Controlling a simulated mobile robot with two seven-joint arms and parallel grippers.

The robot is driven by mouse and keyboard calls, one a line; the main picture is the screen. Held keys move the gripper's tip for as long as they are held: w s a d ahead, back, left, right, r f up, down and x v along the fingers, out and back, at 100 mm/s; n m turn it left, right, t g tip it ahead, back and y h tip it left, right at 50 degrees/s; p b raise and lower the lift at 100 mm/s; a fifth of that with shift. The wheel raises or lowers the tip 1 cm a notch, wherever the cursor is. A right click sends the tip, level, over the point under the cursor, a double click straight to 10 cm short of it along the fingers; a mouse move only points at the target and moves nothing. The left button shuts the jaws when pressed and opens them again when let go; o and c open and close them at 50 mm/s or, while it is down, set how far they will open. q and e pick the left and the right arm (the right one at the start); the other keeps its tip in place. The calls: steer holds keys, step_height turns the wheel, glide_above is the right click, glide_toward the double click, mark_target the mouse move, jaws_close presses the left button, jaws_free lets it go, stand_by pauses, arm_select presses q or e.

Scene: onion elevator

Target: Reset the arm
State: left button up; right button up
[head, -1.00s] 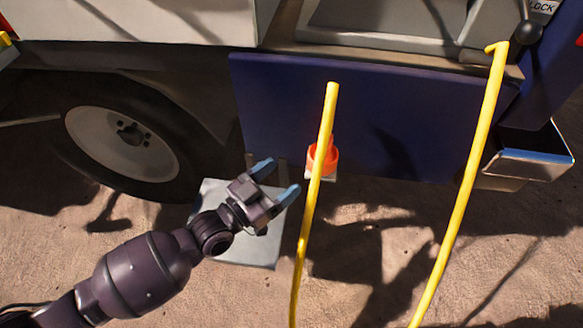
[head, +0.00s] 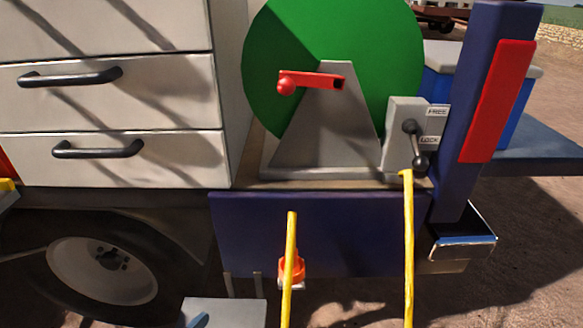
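Of my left gripper (head: 200,321), only a blue fingertip shows at the bottom edge of the head view, over a light grey plate (head: 235,310). The rest of it is below the frame, so I cannot see whether it is open or shut. My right gripper is not in view. No held object is visible.
A green reel (head: 375,50) with a red crank (head: 312,80) stands on the truck bed beside a FREE/LOCK lever box (head: 400,120). White drawers (head: 180,90) are at left, above a wheel (head: 103,270). Two yellow poles (head: 286,300) (head: 409,250) rise in front, one before an orange ring (head: 298,269).

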arm_select(q)
steer(key=s+a+r+n+g+y+p, duration=0.1)
steer(key=s+a+y+p, duration=0.3)
steer(key=s, duration=0.6)
steer(key=s+a+r+n+g+y+p, duration=0.1)
steer(key=s+a+n+g+y+p, duration=0.1)
steer(key=s+a, duration=0.6)
steer(key=s+n+y+p, duration=0.1)
steer(key=s+y+p, duration=0.1)
steer(key=s+p, duration=0.1)
steer(key=shift+a+r+n+g, duration=0.2)
steer(key=shift+r+n+g, duration=0.1)
steer(key=shift+r, duration=0.05)
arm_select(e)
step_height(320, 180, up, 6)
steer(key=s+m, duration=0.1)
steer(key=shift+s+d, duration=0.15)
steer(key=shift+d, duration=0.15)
